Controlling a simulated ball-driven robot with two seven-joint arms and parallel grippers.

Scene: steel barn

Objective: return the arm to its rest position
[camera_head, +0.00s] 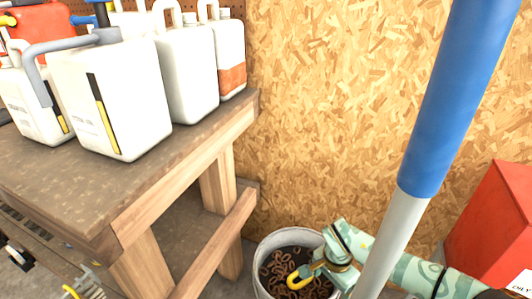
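My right arm, with a pale green patterned shell, comes in from the lower right. Its gripper end (305,279) is over the bucket (263,247) on the floor. A curved yellow piece shows at that end, against the brown rings (275,268) inside the bucket. Whether the fingers are open or shut, and whether they hold anything, is not clear. I cannot identify my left arm or gripper in this view.
A wooden workbench (150,192) on the left holds several white jugs (112,100). An oriented-strand wall (320,110) stands behind. A red box (492,225) is at the right. A blue and grey pole (445,110) crosses the foreground. Small yellow and dark items at lower left are unclear.

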